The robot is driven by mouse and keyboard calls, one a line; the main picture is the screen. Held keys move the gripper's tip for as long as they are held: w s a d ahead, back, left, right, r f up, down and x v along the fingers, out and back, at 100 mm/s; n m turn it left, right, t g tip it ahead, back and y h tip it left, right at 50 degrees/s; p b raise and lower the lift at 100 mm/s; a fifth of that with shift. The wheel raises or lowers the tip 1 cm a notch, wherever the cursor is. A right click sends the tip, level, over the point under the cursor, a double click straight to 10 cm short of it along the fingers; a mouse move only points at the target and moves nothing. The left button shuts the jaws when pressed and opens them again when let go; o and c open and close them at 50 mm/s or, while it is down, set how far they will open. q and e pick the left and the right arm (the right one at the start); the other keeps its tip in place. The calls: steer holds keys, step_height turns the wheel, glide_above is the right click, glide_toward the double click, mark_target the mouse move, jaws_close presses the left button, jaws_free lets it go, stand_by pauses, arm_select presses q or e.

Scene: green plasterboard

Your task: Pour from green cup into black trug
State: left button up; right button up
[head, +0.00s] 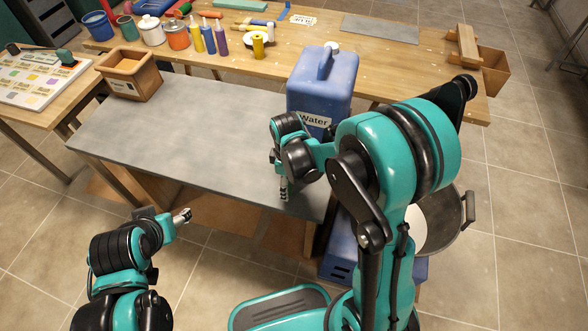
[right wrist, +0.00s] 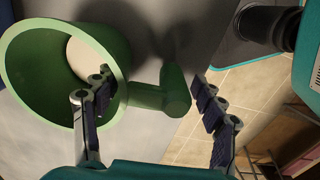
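The green cup (right wrist: 125,45) fills the left of the right wrist view, its mouth facing the camera and something pale inside. Its handle (right wrist: 172,92) points right. My right gripper (right wrist: 158,120) is open, with one finger in front of the cup's rim and the other beyond the handle's end. In the head view, the right gripper (head: 284,188) is over the grey bench's right end, and my arm hides the cup. The black trug (head: 452,232), with pale contents, is right of the bench, partly behind my arm. My left gripper (head: 181,217) is apart from the bench's front; its opening is unclear.
A blue water container (head: 322,78) stands on the grey-topped bench (head: 190,125), close to my right arm. A wooden box (head: 130,74) is at the bench's far left. Paint bottles (head: 209,38) and pots stand on the back table. The bench's middle is clear.

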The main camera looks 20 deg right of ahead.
steer(key=c, duration=1)
steer(key=shift+r, duration=0.4)
steer(key=r, duration=0.1)
steer(key=r+p, duration=0.2)
steer(key=r, duration=0.1)
steer(key=shift+s+d, duration=0.1)
steer(key=shift+d, duration=0.15)
steer(key=s+d+r+p, duration=0.1)
steer(key=s+d+r, duration=0.1)
steer(key=d, duration=0.1)
steer(key=s+d+r+p, duration=0.1)
steer(key=s+d+r, duration=0.1)
steer(key=d, duration=0.1)
steer(key=s+d+r+p, duration=0.1)
steer(key=s+d+r, duration=0.1)
steer(key=d, duration=0.1)
steer(key=shift+d+r+p, duration=0.1)
steer(key=shift+d+p, duration=0.1)
steer(key=shift+p, duration=0.15)
steer(key=o, duration=0.6)
steer(key=c, duration=0.5)
